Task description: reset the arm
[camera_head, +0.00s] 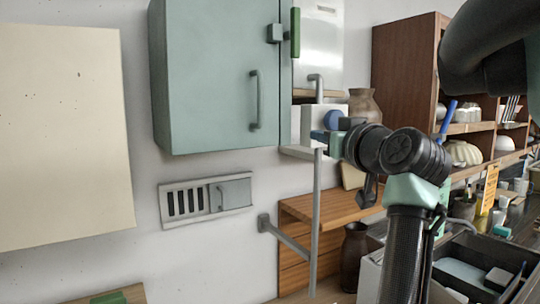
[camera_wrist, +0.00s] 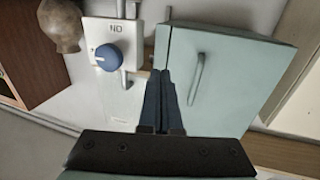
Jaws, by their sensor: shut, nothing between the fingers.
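My gripper (camera_wrist: 161,76) is shut and empty. In the wrist view its two dark blue fingers lie side by side, pointing towards the wall between a white box (camera_wrist: 98,33) with a blue knob (camera_wrist: 109,57) and a pale green cabinet (camera_wrist: 222,80). In the head view my arm reaches in from the right, and my gripper (camera_head: 322,136) is partly hidden behind the dark wrist. It appears in front of the white box (camera_head: 308,122), beside the blue knob (camera_head: 333,119). I cannot tell whether it touches them.
The green cabinet (camera_head: 215,80) hangs to the left, with a vent panel (camera_head: 205,200) below. A grey pipe (camera_head: 317,200) runs down the wall. A brown jar (camera_head: 363,104) and wooden shelves (camera_head: 400,60) stand to the right. Cluttered bins (camera_head: 480,265) sit at lower right.

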